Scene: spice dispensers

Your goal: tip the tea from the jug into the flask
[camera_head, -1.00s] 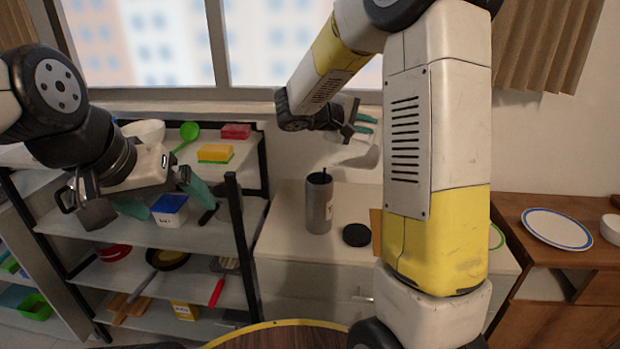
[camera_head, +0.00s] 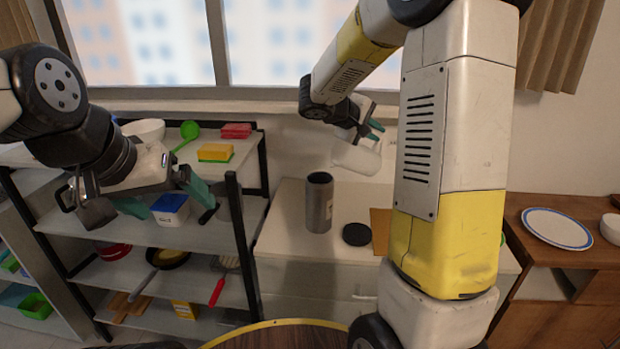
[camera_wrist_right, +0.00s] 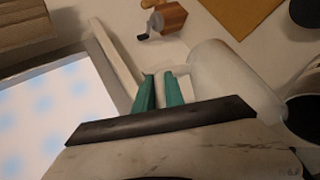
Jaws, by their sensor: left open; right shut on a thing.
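The flask (camera_head: 319,208) is a grey cylinder standing upright and uncapped on the white counter; its dark mouth also shows at the right edge of the right wrist view (camera_wrist_right: 304,116). The jug (camera_head: 356,158) is pale and translucent. My right gripper (camera_head: 376,130) is shut on it and holds it tilted in the air, above and to the right of the flask, apart from it. The jug also shows in the right wrist view (camera_wrist_right: 215,72). Any tea left inside cannot be made out. My left gripper (camera_head: 165,198) is open and empty before the shelf.
A black round lid (camera_head: 356,235) lies on the counter right of the flask, near a brown board (camera_head: 380,228). A shelf rack (camera_head: 140,235) with several kitchen items stands at left. A wooden cabinet with a plate (camera_head: 556,228) stands at right.

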